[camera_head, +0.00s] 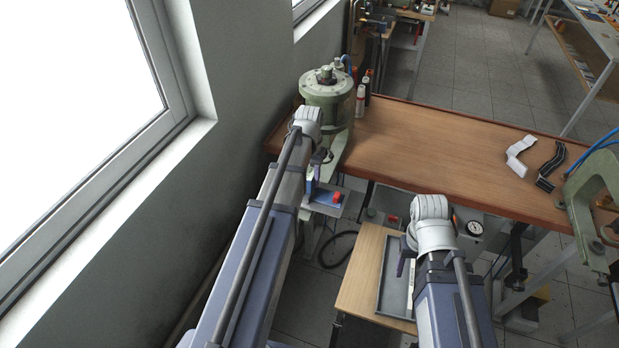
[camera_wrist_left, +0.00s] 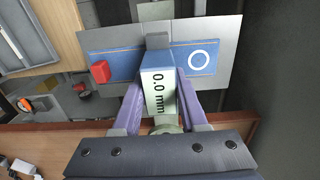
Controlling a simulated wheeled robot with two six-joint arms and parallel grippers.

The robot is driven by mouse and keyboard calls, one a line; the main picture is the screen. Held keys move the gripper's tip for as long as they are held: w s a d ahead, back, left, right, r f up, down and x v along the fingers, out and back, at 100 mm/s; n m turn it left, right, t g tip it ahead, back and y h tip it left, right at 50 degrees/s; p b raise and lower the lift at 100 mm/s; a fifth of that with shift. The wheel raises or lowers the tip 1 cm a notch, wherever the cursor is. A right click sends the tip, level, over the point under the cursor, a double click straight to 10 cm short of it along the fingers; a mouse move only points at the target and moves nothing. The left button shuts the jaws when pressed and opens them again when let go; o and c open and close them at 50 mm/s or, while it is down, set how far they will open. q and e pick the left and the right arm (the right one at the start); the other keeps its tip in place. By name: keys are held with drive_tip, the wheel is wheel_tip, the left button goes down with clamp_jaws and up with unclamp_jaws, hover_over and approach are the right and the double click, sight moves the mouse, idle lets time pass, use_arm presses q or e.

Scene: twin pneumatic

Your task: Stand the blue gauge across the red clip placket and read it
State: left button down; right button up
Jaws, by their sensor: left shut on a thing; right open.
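My left gripper (camera_wrist_left: 158,105) is shut on the blue gauge (camera_wrist_left: 157,62), whose pale display reads "0.0 mm". The gauge is over the middle of a blue strip (camera_wrist_left: 115,66) on a grey plate; I cannot tell whether it touches. The strip has a red clip (camera_wrist_left: 100,72) at its left and a white ring (camera_wrist_left: 199,60) at its right. In the head view the red clip (camera_head: 337,198) shows beside my left gripper (camera_head: 317,168), and the gauge is mostly hidden. My right gripper (camera_head: 405,258) is open above a low wooden stand, its fingers partly hidden.
A green pneumatic cylinder (camera_head: 327,92) stands behind my left arm, near the wall. The wooden bench (camera_head: 430,150) is mostly clear, with white and black strips (camera_head: 520,152) at its right. A green press frame (camera_head: 590,195) is at far right. A grey tray (camera_head: 393,285) lies below my right gripper.

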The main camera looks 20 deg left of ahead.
use_arm(q)
drive_tip(key=shift+f, duration=0.15)
drive_tip(key=shift+c, duration=1.8)
unclamp_jaws()
wheel_tip(320, 180, up, 8)
drive_tip(key=p, duration=0.7)
drive_tip(key=shift+p, duration=0.4)
drive_tip(key=shift+f, duration=0.1)
